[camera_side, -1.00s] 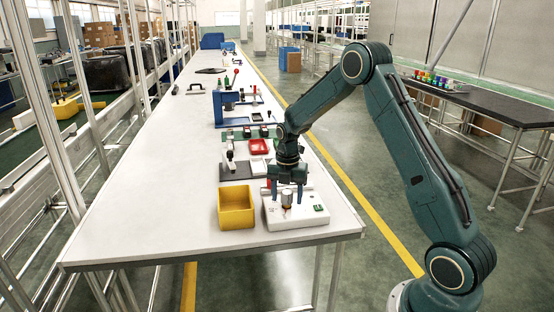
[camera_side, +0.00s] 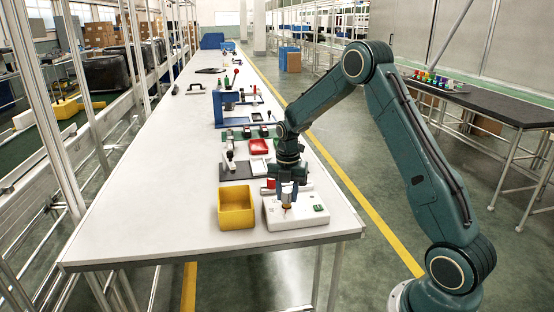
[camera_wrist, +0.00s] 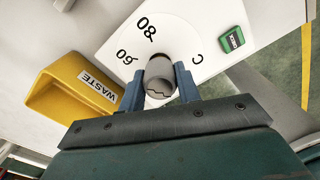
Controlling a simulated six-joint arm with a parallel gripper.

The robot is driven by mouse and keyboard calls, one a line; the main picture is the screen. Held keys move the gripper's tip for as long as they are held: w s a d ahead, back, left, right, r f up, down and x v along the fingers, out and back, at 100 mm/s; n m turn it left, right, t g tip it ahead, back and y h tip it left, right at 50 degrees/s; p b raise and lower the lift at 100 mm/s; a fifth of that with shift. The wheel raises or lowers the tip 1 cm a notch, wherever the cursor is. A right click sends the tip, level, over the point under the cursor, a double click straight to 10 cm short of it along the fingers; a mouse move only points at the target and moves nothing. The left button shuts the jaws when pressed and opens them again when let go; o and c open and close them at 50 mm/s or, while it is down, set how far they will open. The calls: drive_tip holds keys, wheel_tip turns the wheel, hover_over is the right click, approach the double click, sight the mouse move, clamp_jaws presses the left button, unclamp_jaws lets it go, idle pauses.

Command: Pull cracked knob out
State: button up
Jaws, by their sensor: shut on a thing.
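The cracked knob (camera_wrist: 160,72) is a grey cylinder with a dark jagged crack line across its near face, seen in the wrist view. My gripper (camera_wrist: 159,80) has one blue finger on each side of it and is shut on it. In the side view my gripper (camera_side: 287,200) points straight down over the white dial panel (camera_side: 309,220), with its fingers close together. The panel (camera_wrist: 195,30) shows the dial marks 60 and 80 around the knob. The fingers partly hide the knob in the side view, and I cannot tell whether it is still seated.
A yellow bin (camera_side: 236,224) labelled WASTE stands just left of the panel; it also shows in the wrist view (camera_wrist: 58,97). A green switch (camera_wrist: 232,39) sits on the panel. The table's left side is clear.

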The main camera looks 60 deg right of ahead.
drive_tip(key=shift+r, duration=1.1)
idle(1.1)
drive_tip(key=shift+r, duration=0.4)
drive_tip(key=shift+r, duration=0.3)
drive_tip(key=shift+r, duration=0.35)
drive_tip(key=shift+r, duration=0.25)
drive_tip(key=shift+r, duration=1.4)
